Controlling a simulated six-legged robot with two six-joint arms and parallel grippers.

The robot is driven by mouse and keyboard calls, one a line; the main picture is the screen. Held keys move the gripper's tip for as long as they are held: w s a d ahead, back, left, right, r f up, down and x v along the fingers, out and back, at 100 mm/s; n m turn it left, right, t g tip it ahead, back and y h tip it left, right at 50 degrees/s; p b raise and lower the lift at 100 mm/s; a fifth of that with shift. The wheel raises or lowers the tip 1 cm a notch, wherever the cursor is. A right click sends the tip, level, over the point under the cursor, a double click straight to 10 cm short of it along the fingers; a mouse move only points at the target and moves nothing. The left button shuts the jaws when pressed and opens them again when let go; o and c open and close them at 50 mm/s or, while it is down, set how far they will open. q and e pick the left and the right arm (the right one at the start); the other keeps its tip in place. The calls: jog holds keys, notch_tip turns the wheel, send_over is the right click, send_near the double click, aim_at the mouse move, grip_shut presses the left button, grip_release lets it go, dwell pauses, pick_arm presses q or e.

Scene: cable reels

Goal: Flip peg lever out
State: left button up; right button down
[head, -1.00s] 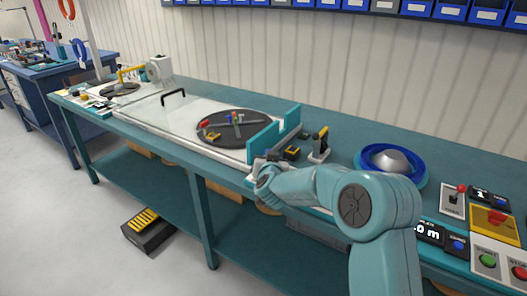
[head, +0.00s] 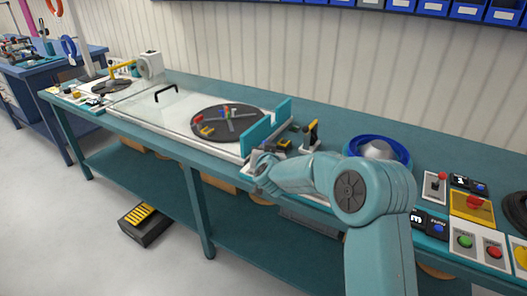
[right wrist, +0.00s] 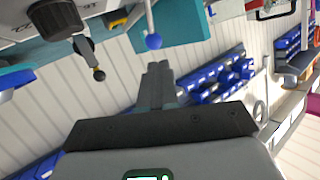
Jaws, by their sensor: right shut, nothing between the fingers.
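A black disc (head: 212,132) with a grey cross bar and small red, blue and yellow parts lies on the bench's white bed, left of two teal upright plates (head: 257,138). I cannot tell for sure which part is the peg lever. My right gripper (head: 258,166) is at the bench's front edge, just below the plates; its fingertips are hard to see there. In the right wrist view my right gripper (right wrist: 159,66) is shut and empty. A rod with a blue ball (right wrist: 153,41) is just beyond its tips; contact is unclear.
A blue reel (head: 358,146) with a grey dome stands to the right on the bench (head: 325,128). A control panel with buttons (head: 465,241) is farther right. A clear cover with a black handle (head: 166,92) is to the left. A black pedal box (head: 146,222) is on the floor.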

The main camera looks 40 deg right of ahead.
pick_arm(q)
jog(key=shift+s+a+r, duration=0.15)
jog(key=shift+a, duration=0.1)
pick_arm(e)
jog(key=s+a+r, duration=0.4)
jog(key=s+r, duration=0.1)
jog(key=s, duration=0.2)
jog(key=shift+s+r, duration=0.2)
jog(key=shift+s, duration=0.15)
jog(key=shift+s+a+r, duration=0.1)
jog(key=shift+a, duration=0.1)
